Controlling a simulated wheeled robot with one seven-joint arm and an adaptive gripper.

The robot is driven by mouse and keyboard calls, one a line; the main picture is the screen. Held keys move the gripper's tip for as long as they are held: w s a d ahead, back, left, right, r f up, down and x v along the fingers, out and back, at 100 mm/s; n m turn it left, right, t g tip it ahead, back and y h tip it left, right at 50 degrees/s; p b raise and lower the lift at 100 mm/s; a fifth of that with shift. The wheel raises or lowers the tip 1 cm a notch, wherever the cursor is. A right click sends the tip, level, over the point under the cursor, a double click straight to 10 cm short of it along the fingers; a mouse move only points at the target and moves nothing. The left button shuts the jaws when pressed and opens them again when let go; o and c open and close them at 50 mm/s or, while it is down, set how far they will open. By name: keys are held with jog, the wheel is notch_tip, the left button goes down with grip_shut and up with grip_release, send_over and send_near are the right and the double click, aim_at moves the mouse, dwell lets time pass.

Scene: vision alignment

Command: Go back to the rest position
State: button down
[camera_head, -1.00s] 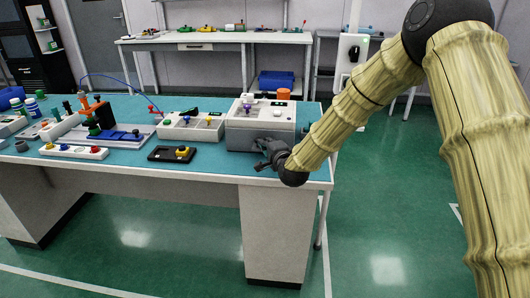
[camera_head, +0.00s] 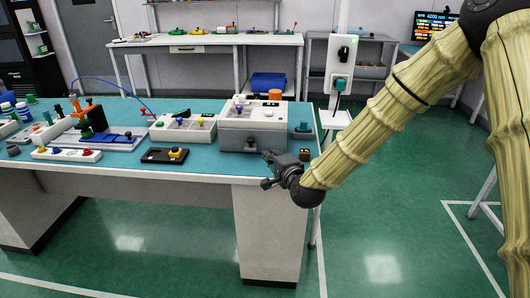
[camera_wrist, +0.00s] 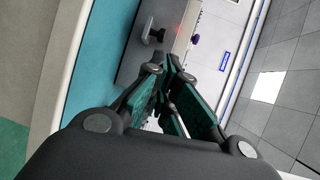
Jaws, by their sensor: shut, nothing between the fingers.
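My gripper (camera_head: 268,170) is at the front right corner of the teal-topped workbench (camera_head: 215,163), just in front of the grey box-shaped device (camera_head: 240,139). It is shut and empty. In the wrist view the closed fingers (camera_wrist: 172,70) point toward the grey device (camera_wrist: 140,48), with the teal bench top (camera_wrist: 98,65) to the left. I cannot tell the exact gap between the fingers and the device.
A black pad with a yellow button (camera_head: 166,155) lies left of my gripper. A white control box (camera_head: 183,130), a blue-based fixture (camera_head: 112,139) and a button strip (camera_head: 66,154) stand farther left. Green floor (camera_head: 375,225) is open right of the bench.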

jog(key=s+d+f+n+g+h+p, duration=0.1)
jog(key=s+d+f+n+g+p, duration=0.2)
jog(key=s+f, duration=0.8)
jog(key=s+d+f+n+g+h+p, duration=0.1)
jog(key=s+d+f+n+g, duration=0.25)
jog(key=s+f, duration=0.8)
jog(key=s+d+f+n+g+h+p, duration=0.1)
jog(key=s+d+f+n+g, duration=0.1)
jog(key=s, duration=0.7)
jog(key=s+d+f+n+g+h+p, duration=0.1)
jog(key=s+d+f+n+g+p, duration=0.1)
jog(key=s, duration=0.8)
jog(key=s+d+f+n+g+h+p, duration=0.1)
jog(key=s+d+f+n+g, duration=0.2)
jog(key=s, duration=0.6)
jog(key=d+f+g, duration=0.2)
jog(key=d+f, duration=0.1)
jog(key=f, duration=0.1)
jog(key=shift+s+p, duration=0.3)
jog(key=c, duration=2.2)
grip_release()
jog(key=shift+d, duration=0.1)
